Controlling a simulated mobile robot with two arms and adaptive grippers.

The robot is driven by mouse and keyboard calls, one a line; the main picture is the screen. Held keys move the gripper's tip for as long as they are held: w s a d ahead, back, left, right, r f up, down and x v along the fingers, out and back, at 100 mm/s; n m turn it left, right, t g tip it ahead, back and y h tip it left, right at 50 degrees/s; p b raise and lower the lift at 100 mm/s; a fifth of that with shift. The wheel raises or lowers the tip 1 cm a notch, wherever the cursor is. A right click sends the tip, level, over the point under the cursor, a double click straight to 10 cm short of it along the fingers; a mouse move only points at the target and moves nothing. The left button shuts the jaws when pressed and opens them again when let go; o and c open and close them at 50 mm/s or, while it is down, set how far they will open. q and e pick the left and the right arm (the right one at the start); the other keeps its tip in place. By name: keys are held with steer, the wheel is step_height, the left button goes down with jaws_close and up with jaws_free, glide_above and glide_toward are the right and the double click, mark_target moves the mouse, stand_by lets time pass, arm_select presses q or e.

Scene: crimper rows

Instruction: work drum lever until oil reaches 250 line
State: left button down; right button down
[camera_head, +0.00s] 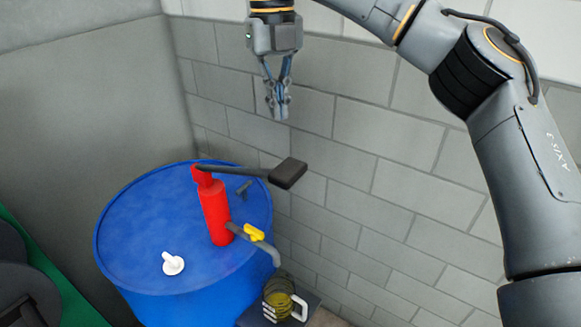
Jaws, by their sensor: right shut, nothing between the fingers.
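A blue drum (135,235) stands in the corner with a red pump (215,212) upright on its top. The pump's dark lever (240,171) reaches to the right and ends in a black grip (288,173). A grey spout with a yellow valve handle (253,232) bends down over a glass jug (279,299) that holds yellowish oil. The jug's marks are too small to read. My right gripper (278,112) is shut and empty, pointing down above the lever's grip and apart from it. My left gripper is not in view.
A white cap-like piece (173,264) sits on the drum top. The jug stands on a dark stand (251,318) beside the drum. A grey block wall (390,145) is close behind. A green and dark object (60,290) is at the lower left.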

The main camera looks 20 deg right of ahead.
steer(key=shift+w+a+r, duration=0.1)
steer(key=shift+w+r, duration=0.15)
steer(key=shift+r, duration=0.75)
stand_by(0.7)
steer(key=s+f+g+p, duration=0.1)
steer(key=s+f+p, duration=0.1)
steer(key=p, duration=0.8)
steer(key=shift+s+f+g, duration=0.1)
steer(key=shift+f+g, duration=0.1)
steer(key=shift+g, duration=0.1)
